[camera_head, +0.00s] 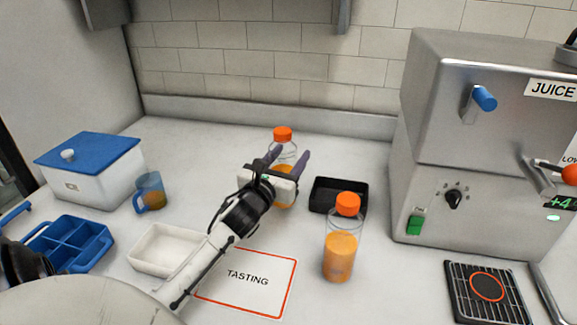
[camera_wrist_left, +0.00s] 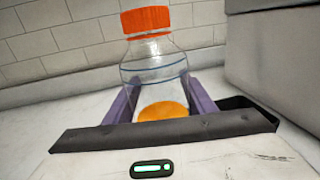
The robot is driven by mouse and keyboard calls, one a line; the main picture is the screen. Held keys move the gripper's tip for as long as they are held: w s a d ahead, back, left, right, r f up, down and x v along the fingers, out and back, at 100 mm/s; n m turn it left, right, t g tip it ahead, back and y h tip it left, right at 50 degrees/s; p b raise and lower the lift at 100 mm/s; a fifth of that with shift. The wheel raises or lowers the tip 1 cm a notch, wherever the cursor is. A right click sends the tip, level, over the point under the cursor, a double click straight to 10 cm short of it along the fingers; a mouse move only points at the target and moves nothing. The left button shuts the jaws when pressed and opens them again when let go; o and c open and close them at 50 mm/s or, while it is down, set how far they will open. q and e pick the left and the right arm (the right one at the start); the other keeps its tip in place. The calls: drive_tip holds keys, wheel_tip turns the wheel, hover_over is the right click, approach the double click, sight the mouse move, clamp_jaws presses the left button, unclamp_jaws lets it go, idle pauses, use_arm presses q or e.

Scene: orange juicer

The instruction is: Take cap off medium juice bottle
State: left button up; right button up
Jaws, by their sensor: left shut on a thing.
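A clear juice bottle (camera_head: 287,151) with an orange cap (camera_head: 283,133) stands upright at the back of the counter, partly filled with orange juice. My left gripper (camera_head: 288,160) is shut on this bottle's body, below the cap. In the left wrist view the bottle (camera_wrist_left: 153,65) stands between the two purple fingers (camera_wrist_left: 160,100), and its cap (camera_wrist_left: 146,20) is on. A second juice bottle (camera_head: 341,255) with an orange cap (camera_head: 347,204) stands upright nearer, to the right. I cannot tell which one is the medium bottle. My right gripper is out of view.
A black tray (camera_head: 322,208) lies just right of the held bottle. The steel juicer (camera_head: 425,150) fills the right side. A white tray (camera_head: 140,262), a mug (camera_head: 149,190), a blue-lidded box (camera_head: 85,185) and a blue divided tray (camera_head: 62,262) are left. A TASTING mat (camera_head: 275,308) lies in front.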

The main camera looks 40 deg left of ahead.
sight(289, 130)
use_arm(q)
wheel_tip(289, 130, up, 7)
drive_tip(key=shift+r+p, duration=0.15)
drive_tip(key=shift+p, duration=0.35)
drive_tip(key=o, duration=0.8)
clamp_jaws()
